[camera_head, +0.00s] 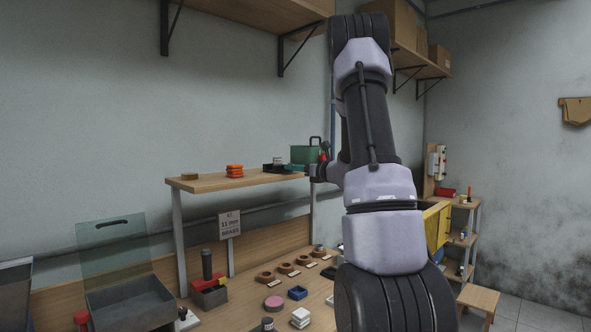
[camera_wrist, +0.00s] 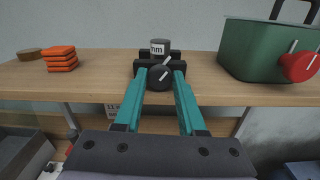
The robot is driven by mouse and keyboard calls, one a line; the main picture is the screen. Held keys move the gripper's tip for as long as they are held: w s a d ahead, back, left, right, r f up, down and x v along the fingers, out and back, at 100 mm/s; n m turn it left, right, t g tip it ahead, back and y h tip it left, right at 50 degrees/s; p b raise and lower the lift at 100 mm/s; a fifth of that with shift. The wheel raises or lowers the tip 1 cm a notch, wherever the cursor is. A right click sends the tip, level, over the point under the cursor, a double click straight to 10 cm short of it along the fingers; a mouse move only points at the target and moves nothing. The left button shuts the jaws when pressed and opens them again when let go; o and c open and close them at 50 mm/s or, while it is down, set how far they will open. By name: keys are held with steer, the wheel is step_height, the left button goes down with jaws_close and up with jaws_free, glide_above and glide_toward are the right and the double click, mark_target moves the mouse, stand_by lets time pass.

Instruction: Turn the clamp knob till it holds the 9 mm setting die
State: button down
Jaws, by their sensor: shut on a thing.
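The clamp (camera_wrist: 176,64) is a small black block on the wooden shelf. A grey cylindrical die (camera_wrist: 160,45) stands in it, with part of a label ending in "mm" showing; the number is hidden. The round black clamp knob (camera_wrist: 159,77) faces me and bears a white line slanting up to the right. My gripper (camera_wrist: 160,80) has its teal fingers on either side of the knob and is shut on it. In the head view, the die (camera_head: 277,161) and my gripper (camera_head: 296,168) show at the shelf's right end, partly behind my arm.
A green container (camera_wrist: 262,52) with a red knob (camera_wrist: 299,67) stands close on the right. Orange pads (camera_wrist: 60,60) are stacked at the left of the shelf (camera_wrist: 105,78). Below, the bench holds rings, a grey open box (camera_head: 130,305) and an "11 mm BRASS" sign (camera_head: 229,225).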

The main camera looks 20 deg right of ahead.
steer(key=shift+d+m, duration=0.1)
steer(key=shift+m, duration=2.5)
steer(key=c, duration=0.5)
jaws_free()
